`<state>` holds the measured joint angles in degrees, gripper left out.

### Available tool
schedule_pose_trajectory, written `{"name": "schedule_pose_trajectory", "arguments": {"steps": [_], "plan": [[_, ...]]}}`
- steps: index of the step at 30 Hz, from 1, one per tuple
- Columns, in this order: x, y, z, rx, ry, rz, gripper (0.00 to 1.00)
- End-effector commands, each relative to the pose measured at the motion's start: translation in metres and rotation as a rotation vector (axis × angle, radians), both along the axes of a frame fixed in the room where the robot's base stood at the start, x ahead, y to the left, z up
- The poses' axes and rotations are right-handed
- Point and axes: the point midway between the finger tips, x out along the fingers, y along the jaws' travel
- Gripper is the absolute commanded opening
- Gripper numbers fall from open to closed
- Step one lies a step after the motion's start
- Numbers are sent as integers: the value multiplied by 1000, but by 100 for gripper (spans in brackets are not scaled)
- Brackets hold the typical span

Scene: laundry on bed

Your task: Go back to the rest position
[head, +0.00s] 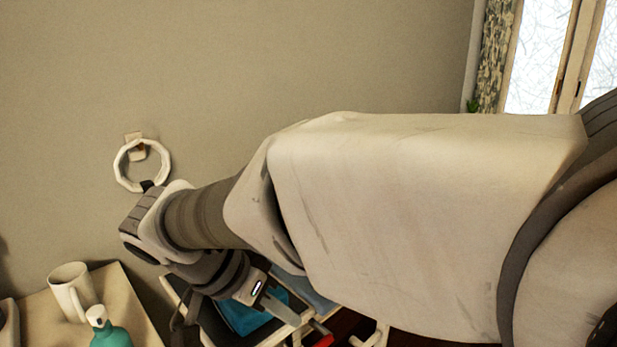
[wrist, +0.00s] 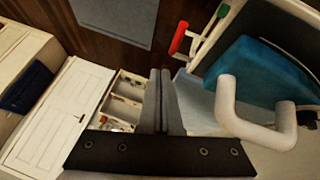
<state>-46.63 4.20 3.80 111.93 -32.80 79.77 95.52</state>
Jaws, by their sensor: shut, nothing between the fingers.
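My gripper (wrist: 160,74) shows in the wrist view with its two grey fingers together and nothing between them. In the head view my arm stretches across the picture to the lower left, and my gripper (head: 278,308) points down to the right in front of a light-framed rack with blue cloth (head: 240,316). Part of that rack is hidden behind my arm. In the wrist view the blue cloth (wrist: 243,75) lies to the right of the fingers, apart from them.
A white tube handle (wrist: 232,110) and a red-ended bar (wrist: 180,38) are close on the right. An open compartment (wrist: 125,98) and white cabinet (wrist: 62,108) are left. A table (head: 125,290) holds a white mug (head: 68,290) and teal bottle (head: 110,337). A white ring (head: 120,167) hangs on the wall.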

Motion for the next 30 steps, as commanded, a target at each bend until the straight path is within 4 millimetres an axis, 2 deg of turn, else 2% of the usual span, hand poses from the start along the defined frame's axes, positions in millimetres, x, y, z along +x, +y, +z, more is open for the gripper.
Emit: {"name": "schedule_pose_trajectory", "arguments": {"steps": [1,6,9,15,26,27,30], "plan": [[-1,-22,5,34,37,13,0],[-15,-77,9,145,149,136,0],[-26,-103,11,210,172,220,0],[-50,-144,11,298,139,400,0],[-82,-185,12,260,-43,657,0],[-80,-182,32,264,-33,662,0],[-79,-182,54,265,-28,662,0]]}}
